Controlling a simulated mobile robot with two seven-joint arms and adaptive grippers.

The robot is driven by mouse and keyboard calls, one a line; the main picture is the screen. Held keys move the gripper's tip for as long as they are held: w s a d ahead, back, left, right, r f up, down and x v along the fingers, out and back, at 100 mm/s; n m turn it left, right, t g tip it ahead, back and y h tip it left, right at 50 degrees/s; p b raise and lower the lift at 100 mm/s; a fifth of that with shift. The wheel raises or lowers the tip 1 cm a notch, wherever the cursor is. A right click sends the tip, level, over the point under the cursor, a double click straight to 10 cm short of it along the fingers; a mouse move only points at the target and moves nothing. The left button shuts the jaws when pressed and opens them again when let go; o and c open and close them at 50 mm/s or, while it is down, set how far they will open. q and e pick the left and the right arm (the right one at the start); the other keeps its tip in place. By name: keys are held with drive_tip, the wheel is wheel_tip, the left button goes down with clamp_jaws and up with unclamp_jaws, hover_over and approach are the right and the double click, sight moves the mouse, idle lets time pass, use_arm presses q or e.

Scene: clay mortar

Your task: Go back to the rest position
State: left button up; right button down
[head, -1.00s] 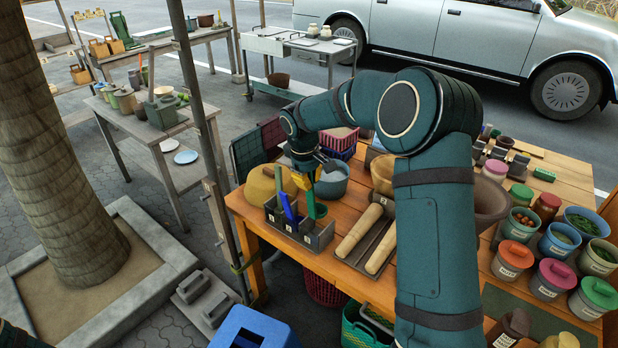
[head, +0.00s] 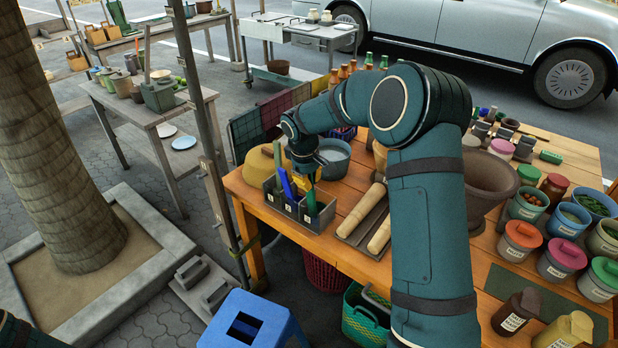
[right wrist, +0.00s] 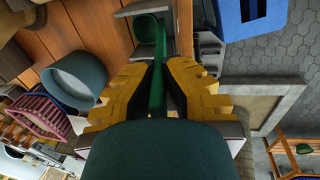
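My right gripper (right wrist: 160,68), with yellow fingers, points down at the grey rack (head: 296,214) at the table's left end. In the right wrist view a green ladle (right wrist: 158,85) has its handle between the fingers and its bowl at the rack. The gap beside the handle is very narrow. I cannot tell whether the fingers press on it. In the head view the fingers are small and partly hidden. A blue handle (head: 287,185) and another green handle (head: 278,160) stand in the rack. My left gripper is not in view.
Close by are a yellow bowl (head: 257,170), a grey-blue bowl (head: 334,160), two wooden pestles on a tray (head: 355,232) and a large brown mortar (head: 492,178). Lidded tubs crowd the right side. A metal post (head: 205,130) stands left of the table, a blue stool (head: 247,318) in front.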

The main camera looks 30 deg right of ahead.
drive_tip(key=shift+f, duration=0.4)
drive_tip(key=c, duration=1.1)
unclamp_jaws()
drive_tip(key=shift+o, duration=0.2)
wheel_tip(320, 180, up, 12)
drive_tip(key=a, duration=0.2)
drive_tip(key=shift+s, duration=0.45)
drive_tip(key=shift+d+f, duration=0.1)
